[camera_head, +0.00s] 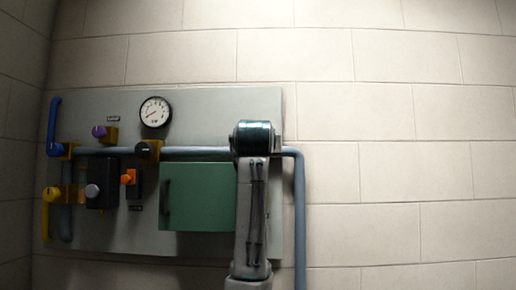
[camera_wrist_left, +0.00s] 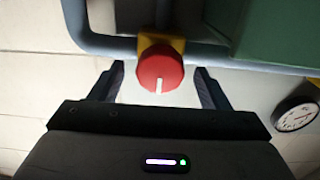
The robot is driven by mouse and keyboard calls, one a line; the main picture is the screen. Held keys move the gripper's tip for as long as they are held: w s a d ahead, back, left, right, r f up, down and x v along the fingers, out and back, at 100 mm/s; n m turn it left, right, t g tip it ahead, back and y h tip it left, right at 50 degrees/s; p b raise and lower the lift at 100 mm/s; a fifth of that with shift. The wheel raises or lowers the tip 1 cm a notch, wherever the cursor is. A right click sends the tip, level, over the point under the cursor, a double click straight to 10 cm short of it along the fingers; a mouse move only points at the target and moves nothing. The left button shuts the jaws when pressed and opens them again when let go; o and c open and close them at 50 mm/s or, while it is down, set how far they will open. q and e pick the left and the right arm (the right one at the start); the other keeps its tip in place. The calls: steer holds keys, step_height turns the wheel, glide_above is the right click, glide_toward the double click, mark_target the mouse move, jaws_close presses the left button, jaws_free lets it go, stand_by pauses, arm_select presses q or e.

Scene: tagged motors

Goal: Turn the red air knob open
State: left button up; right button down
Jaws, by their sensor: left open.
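The red air knob (camera_wrist_left: 160,72) is in the left wrist view, round, with a white mark pointing down in that picture. It sits on a yellow block (camera_wrist_left: 173,41) on a grey-blue pipe (camera_wrist_left: 113,45). My left gripper (camera_wrist_left: 159,82) is open, with one finger on each side of the knob and a visible gap to each. Whether the fingers reach around the knob in depth is hard to tell. In the head view my arm stands in front of the panel's right part, and the red knob and gripper are hidden there. My right gripper is in neither view.
The tiled wall right of the panel is bare.

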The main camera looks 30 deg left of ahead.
arm_select(q)
steer(key=shift+w+f, duration=0.1)
steer(key=c, duration=0.3)
steer(key=shift+a, duration=0.1)
steer(key=c, duration=0.7)
steer(key=shift+o, duration=0.2)
steer(key=shift+m, duration=0.4)
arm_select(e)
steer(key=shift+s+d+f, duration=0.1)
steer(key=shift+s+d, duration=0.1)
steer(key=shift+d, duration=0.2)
arm_select(q)
steer(key=shift+f+m+b, duration=0.1)
steer(key=shift+m+b, duration=1.65)
steer(key=shift+m, duration=6.75)
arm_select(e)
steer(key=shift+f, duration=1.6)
